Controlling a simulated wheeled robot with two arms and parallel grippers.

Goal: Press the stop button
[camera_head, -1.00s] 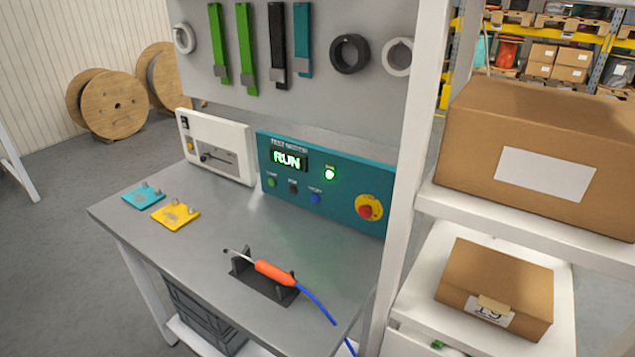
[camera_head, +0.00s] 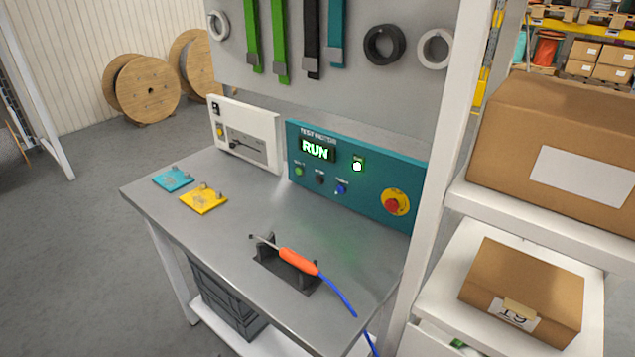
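A teal test panel (camera_head: 362,201) stands at the back of the grey workbench, and its display (camera_head: 316,149) reads RUN in green. Below the display is a row with a green button (camera_head: 298,170), a black button (camera_head: 320,179) and a blue button (camera_head: 341,188). The small labels above them are too blurred to read surely. A large red mushroom button (camera_head: 391,205) on a yellow round plate sits at the panel's right end. Neither of my grippers shows.
On the bench (camera_head: 237,223), an orange-handled tool (camera_head: 298,261) with a blue cable rests in a dark stand in front of the panel. Teal and yellow plates (camera_head: 203,199) lie left. A white post (camera_head: 440,165) and shelves with cardboard boxes (camera_head: 560,150) stand right.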

